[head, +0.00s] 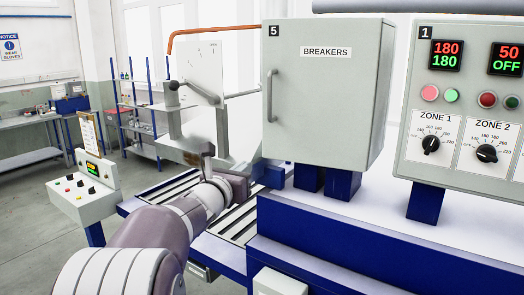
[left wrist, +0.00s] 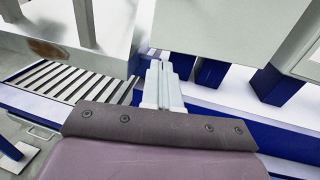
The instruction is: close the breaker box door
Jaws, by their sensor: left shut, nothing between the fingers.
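The breaker box (head: 375,100) is a grey cabinet labelled 5 and BREAKERS, standing on blue feet. Its door (head: 325,110) faces me, with a vertical bar handle (head: 271,95) near its left edge. The door looks flush with the box; I cannot make out a gap. My left gripper (head: 258,164) is below the box's lower left corner, apart from the handle. In the left wrist view, its pale fingers (left wrist: 162,82) are shut and empty, pointing forward, with the underside of the box at upper right. My right gripper is not in view.
A control panel (head: 460,165) with knobs and displays stands right of the box. A roller conveyor (head: 238,225) runs below and left, under a gantry with a dial plate (head: 200,65). A small control box (head: 85,195) stands at left. The blue bench front (head: 330,235) lies below the box.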

